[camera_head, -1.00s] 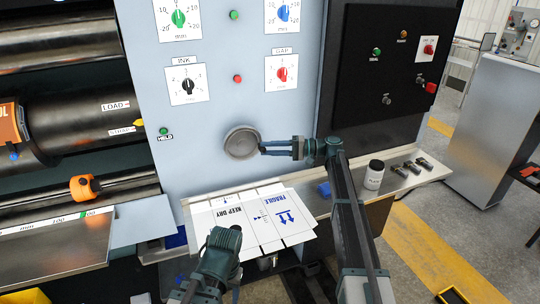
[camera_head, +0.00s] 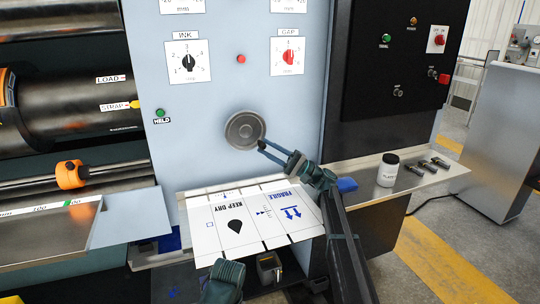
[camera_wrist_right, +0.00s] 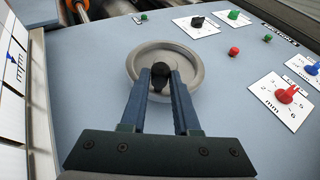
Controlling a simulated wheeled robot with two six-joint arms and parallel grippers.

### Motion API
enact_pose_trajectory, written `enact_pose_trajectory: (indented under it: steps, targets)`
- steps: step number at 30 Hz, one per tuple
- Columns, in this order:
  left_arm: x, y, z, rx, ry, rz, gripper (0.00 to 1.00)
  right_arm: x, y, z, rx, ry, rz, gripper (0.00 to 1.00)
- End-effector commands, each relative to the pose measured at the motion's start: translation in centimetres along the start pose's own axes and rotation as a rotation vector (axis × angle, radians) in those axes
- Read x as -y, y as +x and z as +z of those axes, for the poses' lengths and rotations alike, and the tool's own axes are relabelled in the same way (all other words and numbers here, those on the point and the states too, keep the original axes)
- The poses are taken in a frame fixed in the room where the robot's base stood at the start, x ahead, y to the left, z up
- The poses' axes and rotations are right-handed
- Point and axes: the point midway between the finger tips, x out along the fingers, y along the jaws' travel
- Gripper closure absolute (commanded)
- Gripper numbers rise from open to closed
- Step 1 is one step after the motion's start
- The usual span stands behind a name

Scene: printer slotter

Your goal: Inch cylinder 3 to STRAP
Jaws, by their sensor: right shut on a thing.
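The black cylinder (camera_head: 72,108) at the left carries a white LOAD label (camera_head: 111,79) and, below it, a white STRAP label (camera_head: 114,107). A yellow pointer (camera_head: 135,104) sits at the right end of the STRAP label, about level with it. The grey round handwheel (camera_head: 243,129) is on the light blue panel. My right gripper (camera_head: 262,146) is shut on the handwheel's dark knob, at the wheel's lower right in the head view. The knob (camera_wrist_right: 160,74) shows between the fingertips in the wrist view. My left gripper's fingers are not visible.
A green HELD lamp (camera_head: 160,113), INK dial (camera_head: 188,61) and GAP dial (camera_head: 288,56) are on the panel. Printed white cardboard (camera_head: 240,222) lies below the wheel. A white jar (camera_head: 387,170) stands on the right ledge. An orange collar (camera_head: 70,175) is on the lower shaft.

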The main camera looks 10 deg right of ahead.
Motion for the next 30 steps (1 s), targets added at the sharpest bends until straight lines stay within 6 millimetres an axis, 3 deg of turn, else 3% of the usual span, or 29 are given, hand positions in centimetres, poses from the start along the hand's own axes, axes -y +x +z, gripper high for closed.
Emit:
enact_pose_trajectory:
  steps: [16,17,21,30]
  targets:
    - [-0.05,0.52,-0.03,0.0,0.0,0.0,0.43,-0.28,0.06,0.02,0.0,0.01,-0.018,1.0]
    - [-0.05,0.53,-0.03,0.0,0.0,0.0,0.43,-0.28,0.05,0.02,0.0,0.01,-0.017,0.69]
    - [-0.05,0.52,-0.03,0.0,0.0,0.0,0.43,-0.26,0.04,0.02,0.0,0.01,-0.018,0.43]
    - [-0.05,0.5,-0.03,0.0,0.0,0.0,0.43,-0.19,0.02,0.02,0.0,0.009,-0.019,0.41]
